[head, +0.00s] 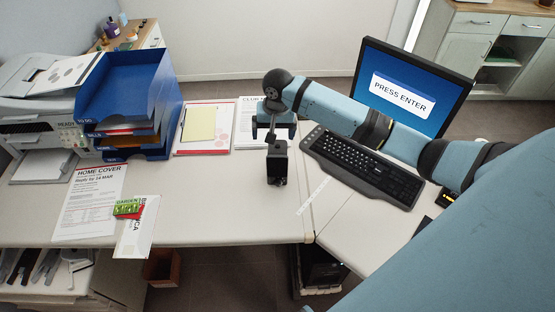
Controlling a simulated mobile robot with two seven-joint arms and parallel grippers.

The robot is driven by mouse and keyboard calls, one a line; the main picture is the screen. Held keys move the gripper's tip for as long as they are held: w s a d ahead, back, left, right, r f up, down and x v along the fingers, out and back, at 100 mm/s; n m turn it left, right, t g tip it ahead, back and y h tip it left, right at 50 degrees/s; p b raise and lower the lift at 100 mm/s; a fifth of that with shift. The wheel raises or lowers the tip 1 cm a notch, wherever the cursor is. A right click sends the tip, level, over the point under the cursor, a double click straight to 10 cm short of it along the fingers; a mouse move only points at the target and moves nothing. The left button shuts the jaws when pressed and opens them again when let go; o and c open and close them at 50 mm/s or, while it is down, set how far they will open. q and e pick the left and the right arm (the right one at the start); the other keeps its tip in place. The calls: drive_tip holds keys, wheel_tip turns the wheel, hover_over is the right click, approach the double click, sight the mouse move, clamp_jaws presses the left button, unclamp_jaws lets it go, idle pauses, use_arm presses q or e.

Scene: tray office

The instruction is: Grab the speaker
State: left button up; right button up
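A small black box-like object (278,168), which looks like the speaker, stands upright on the white desk near the middle of the head view. My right arm reaches in from the right, and its blue and black hand (272,132) is at the upper end of this black object. The hand overlaps the object's top in the picture. I cannot tell whether they touch, or whether the fingers are open or shut. My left gripper is not in view.
A black keyboard (364,166) and a blue-screened monitor (440,82) are on the right, partly behind my arm. A blue letter tray (130,85), a printer (35,125), a clipboard (203,132) and papers (90,203) are on the left. The desk front around the black object is clear.

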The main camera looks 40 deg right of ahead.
sight(278, 146)
drive_tip(key=shift+m+g+h, duration=0.3)
drive_tip(key=shift+m+g, duration=0.1)
drive_tip(key=shift+m, duration=0.2)
drive_tip(key=d+f, duration=0.1)
drive_tip(key=f, duration=0.2)
drive_tip(key=w+d+f, duration=0.1)
drive_tip(key=f, duration=0.1)
drive_tip(key=shift+d+f, duration=0.15)
drive_tip(key=shift+d, duration=0.15)
drive_tip(key=shift+w+a+f, duration=0.1)
drive_tip(key=shift+w+f, duration=0.05)
drive_tip(key=shift+f, duration=2.55)
drive_tip(key=shift+r, duration=0.1)
clamp_jaws()
